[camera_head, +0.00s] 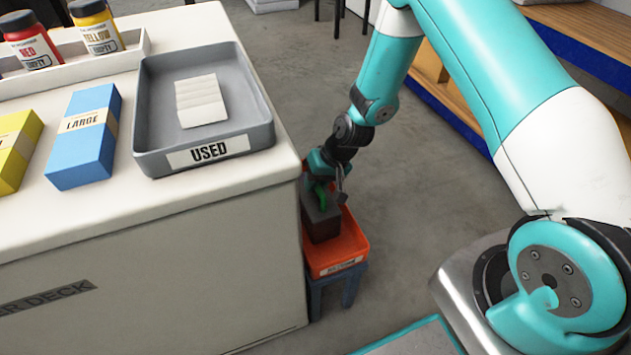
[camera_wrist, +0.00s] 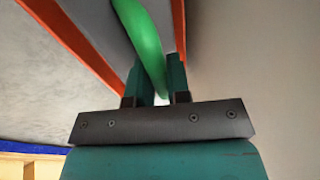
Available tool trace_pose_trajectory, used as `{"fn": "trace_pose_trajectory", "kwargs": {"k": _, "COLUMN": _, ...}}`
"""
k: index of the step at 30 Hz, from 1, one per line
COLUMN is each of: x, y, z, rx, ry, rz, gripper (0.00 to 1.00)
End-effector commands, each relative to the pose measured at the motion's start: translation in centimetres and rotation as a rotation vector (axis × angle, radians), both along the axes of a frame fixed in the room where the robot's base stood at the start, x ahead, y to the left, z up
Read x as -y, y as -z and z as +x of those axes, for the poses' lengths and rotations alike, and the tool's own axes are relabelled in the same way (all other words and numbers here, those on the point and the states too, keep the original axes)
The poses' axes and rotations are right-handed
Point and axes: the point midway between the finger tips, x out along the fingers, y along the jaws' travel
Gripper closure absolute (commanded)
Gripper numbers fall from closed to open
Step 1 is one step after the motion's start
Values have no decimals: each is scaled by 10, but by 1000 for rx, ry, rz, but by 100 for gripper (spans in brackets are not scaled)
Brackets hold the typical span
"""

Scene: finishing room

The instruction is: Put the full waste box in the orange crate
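The waste box (camera_head: 319,222) is a dark grey box with a green handle (camera_head: 320,193). It stands upright inside the orange crate (camera_head: 345,250), toward the crate's back; I cannot tell whether its base rests on the crate floor. My gripper (camera_head: 326,172) is right above the box at the handle. In the wrist view, the green handle (camera_wrist: 148,48) runs between the two fingers of my gripper (camera_wrist: 163,72), which are close on it. The grey box (camera_wrist: 92,22) and the orange crate walls (camera_wrist: 72,38) show around it. The box's contents are hidden.
The orange crate sits on a blue stool (camera_head: 349,289) close against the white counter (camera_head: 200,265). On the counter are a grey tray marked USED (camera_head: 258,113), a blue box (camera_head: 85,138) and paint jars. Open floor (camera_head: 420,200) lies to the right; shelves stand behind.

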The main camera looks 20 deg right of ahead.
Motion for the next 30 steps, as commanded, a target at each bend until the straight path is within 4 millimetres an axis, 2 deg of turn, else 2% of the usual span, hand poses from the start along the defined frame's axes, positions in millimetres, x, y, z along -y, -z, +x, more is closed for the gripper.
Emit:
{"fn": "trace_pose_trajectory", "kwargs": {"k": 1, "x": 0, "y": 0, "z": 0, "rx": 0, "ry": 0, "rz": 0, "gripper": 72}}
{"fn": "trace_pose_trajectory", "kwargs": {"k": 3, "x": 0, "y": 0, "z": 0, "rx": 0, "ry": 0, "rz": 0, "gripper": 58}}
{"fn": "trace_pose_trajectory", "kwargs": {"k": 10, "x": 0, "y": 0, "z": 0, "rx": 0, "ry": 0, "rz": 0, "gripper": 58}}
{"fn": "trace_pose_trajectory", "kwargs": {"k": 14, "x": 2, "y": -8, "z": 0, "rx": 1, "ry": 0, "rz": 0, "gripper": 58}}
{"fn": "trace_pose_trajectory", "kwargs": {"k": 17, "x": 7, "y": -22, "z": -2, "rx": 1, "ry": 2, "rz": 0, "gripper": 58}}
{"fn": "trace_pose_trajectory", "kwargs": {"k": 24, "x": 29, "y": -71, "z": -10, "rx": 3, "ry": 4, "rz": -1, "gripper": 58}}
{"fn": "trace_pose_trajectory", "kwargs": {"k": 30, "x": 43, "y": -101, "z": -16, "rx": 1, "ry": 2, "rz": 0, "gripper": 58}}
